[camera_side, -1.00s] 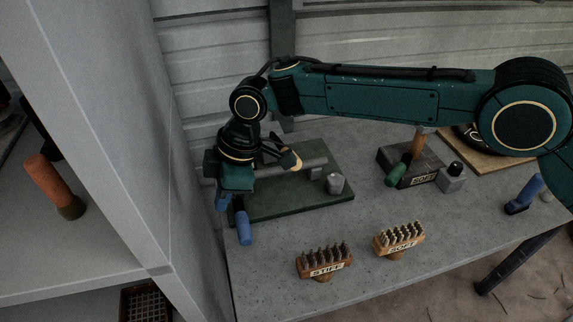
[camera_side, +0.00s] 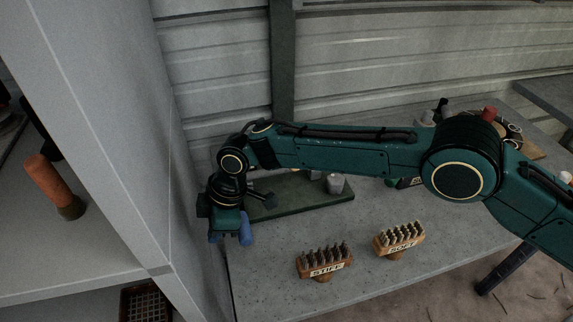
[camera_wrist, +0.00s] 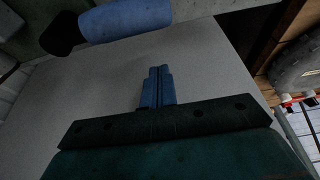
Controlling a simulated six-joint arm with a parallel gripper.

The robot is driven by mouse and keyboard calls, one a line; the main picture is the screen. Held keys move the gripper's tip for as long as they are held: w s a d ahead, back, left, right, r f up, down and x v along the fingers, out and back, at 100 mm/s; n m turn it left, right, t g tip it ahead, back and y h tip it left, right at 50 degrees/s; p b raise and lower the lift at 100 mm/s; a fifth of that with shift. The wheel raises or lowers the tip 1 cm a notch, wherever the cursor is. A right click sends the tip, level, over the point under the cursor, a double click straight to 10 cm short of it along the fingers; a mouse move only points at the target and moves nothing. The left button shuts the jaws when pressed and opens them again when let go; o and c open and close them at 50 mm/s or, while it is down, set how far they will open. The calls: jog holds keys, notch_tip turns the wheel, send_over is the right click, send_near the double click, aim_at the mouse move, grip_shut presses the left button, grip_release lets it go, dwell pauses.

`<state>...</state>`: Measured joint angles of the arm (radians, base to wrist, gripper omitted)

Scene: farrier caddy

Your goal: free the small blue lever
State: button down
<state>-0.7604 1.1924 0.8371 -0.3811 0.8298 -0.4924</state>
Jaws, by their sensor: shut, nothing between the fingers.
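A blue cylindrical handle (camera_side: 247,229) is at the left end of the bench, by the near left corner of a green plate. It also shows large at the top left of the wrist view (camera_wrist: 125,20), with a dark end at its left. My gripper (camera_side: 215,236) is low at the bench's left edge, just left of the handle. In the wrist view my two blue fingers (camera_wrist: 157,68) are together and empty, with a gap between their tips and the handle. My arm hides part of the plate and whatever the handle is fixed to.
The green plate (camera_side: 320,196) carries a grey knob (camera_side: 335,182). Brushes marked STIFF (camera_side: 324,262) and SOFT (camera_side: 399,240) lie in front. A tall grey panel (camera_side: 120,130) stands close left of my gripper. The bench between brushes and plate is clear.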

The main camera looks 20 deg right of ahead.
aim_at(244, 231)
jog(key=shift+d+f, duration=0.2)
jog(key=shift+d, duration=1.65)
jog(key=shift+d+n, duration=0.55)
jog(key=shift+n, duration=0.15)
jog(key=shift+d+n+g, duration=0.5)
jog(key=shift+d+n, duration=0.25)
jog(key=shift+n, duration=0.05)
jog(key=shift+w+d, duration=0.1)
jog(key=shift+d, duration=0.85)
jog(key=shift+a, duration=0.1)
